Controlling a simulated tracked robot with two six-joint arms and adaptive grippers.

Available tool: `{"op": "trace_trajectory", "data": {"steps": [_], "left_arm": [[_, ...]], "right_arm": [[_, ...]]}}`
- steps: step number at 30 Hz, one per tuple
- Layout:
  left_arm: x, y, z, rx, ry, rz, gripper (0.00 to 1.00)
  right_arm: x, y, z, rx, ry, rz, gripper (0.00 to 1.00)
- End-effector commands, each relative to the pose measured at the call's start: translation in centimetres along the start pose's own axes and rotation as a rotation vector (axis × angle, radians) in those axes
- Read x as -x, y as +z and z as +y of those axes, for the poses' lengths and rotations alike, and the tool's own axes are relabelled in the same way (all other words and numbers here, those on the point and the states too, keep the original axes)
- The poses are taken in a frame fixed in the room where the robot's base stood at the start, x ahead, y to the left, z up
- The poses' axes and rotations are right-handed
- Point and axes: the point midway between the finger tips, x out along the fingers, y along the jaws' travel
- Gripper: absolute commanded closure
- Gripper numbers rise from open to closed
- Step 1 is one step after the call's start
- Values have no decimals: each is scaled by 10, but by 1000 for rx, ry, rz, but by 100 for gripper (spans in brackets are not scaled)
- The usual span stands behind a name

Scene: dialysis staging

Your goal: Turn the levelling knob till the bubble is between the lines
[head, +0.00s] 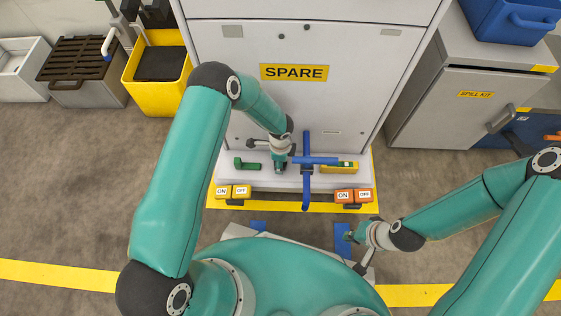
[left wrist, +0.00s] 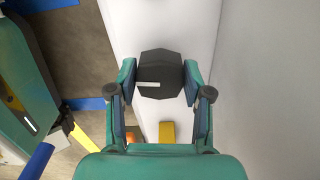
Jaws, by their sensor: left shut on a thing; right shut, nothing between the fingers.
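In the left wrist view a dark, many-sided knob (left wrist: 160,70) with a white pointer line stands on a pale panel. The white line lies nearly level in that view, on the knob's left half. My left gripper (left wrist: 160,82) has one finger on each side of the knob and is shut on it. In the head view my left gripper (head: 280,160) is low in front of the SPARE cabinet and hides the knob. A yellow piece (head: 341,168), possibly the level, lies on the ledge; I cannot make out any bubble or lines. My right gripper (head: 352,237) is shut and empty, well away to the right.
A blue cross-shaped handle (head: 306,185) stands just right of my left gripper. A green piece (head: 248,165) lies left of it on the ledge. ON/OFF blocks, yellow (head: 233,191) and orange (head: 353,195), sit at the ledge's front. A spill kit cabinet (head: 450,110) stands right.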

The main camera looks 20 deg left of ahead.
Motion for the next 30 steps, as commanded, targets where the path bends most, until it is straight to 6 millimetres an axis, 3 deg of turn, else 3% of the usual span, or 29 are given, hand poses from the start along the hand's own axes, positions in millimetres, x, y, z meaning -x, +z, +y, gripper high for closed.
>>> {"op": "trace_trajectory", "data": {"steps": [13, 30], "left_arm": [[0, -2, 0, -259, -1, 3, 85], [0, -2, 0, -295, -1, 3, 85]], "right_arm": [[-2, 0, 0, 0, 0, 0, 100], [-2, 0, 1, 0, 0, 0, 100]]}}
